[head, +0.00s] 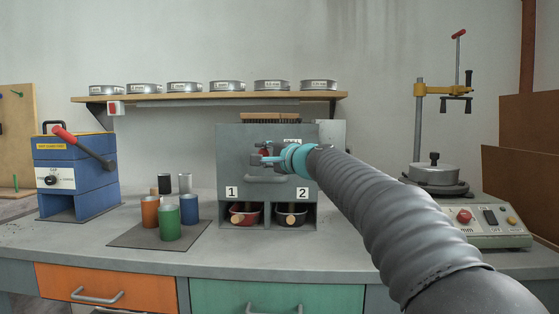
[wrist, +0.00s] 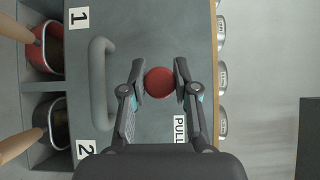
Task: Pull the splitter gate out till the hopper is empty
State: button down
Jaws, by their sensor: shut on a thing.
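The splitter is a grey box (head: 232,160) at the middle of the bench. Its red gate knob (wrist: 160,82) sits on the front face beside a PULL label (wrist: 180,129). My gripper (head: 262,159) is at the front face, and its two fingers are shut on the red knob in the wrist view (wrist: 159,80). A grey bar handle (head: 266,180) is below the knob. A red pan (head: 252,217) is in bay 1 and a dark pan (head: 291,219) in bay 2. The hopper's inside is hidden from both views.
Orange, green and blue cups (head: 166,214) stand on a dark mat (head: 130,234) left of the splitter. A blue machine (head: 78,170) is further left. A pot on a stand (head: 435,175) is to the right. A shelf of sieves (head: 220,97) hangs behind.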

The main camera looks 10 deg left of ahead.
jog(key=shift+s+f, duration=0.1)
jog(key=shift+s, duration=0.2)
jog(key=c, duration=0.9)
grip_release()
jog(key=shift+s, duration=0.1)
jog(key=shift+o, duration=0.2)
jog(key=shift+d, duration=0.1)
jog(key=shift+s+d, duration=0.15)
jog(key=v, duration=1.1)
jog(key=shift+s, duration=0.2)
